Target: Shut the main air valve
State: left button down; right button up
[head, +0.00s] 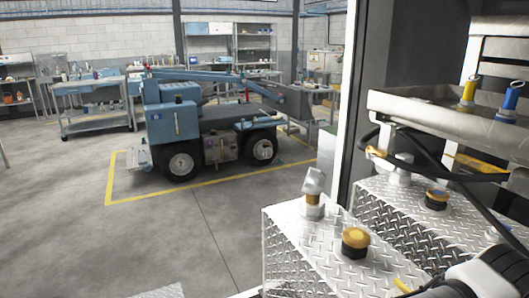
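I cannot tell for sure which fitting is the main air valve. A yellow-handled fitting (468,93) and a blue-handled fitting (511,98) stand upright at the metal tray (425,117) on the right. Below the tray, a brass-coloured fitting (376,151) joins a black hose. A rounded black and white part at the bottom right corner looks like my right arm; no fingertips show there. My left gripper is not in view. Neither gripper is seen touching any fitting.
Two diamond-plate boxes, a nearer one (287,249) and one behind it (385,205), carry yellow-and-black caps. A black hose (432,174) loops above the rear one. A blue vehicle (172,122) stands inside yellow floor lines. Bare concrete floor (150,235) lies at left.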

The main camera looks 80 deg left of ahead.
aim_at(388, 165)
jog(key=u, duration=1.8)
jog(key=i+j+z, duration=0.15)
jog(key=j, duration=0.2)
jog(key=i+j+z, duration=0.2)
jog(key=j, duration=0.15)
jog(key=k, duration=0.05)
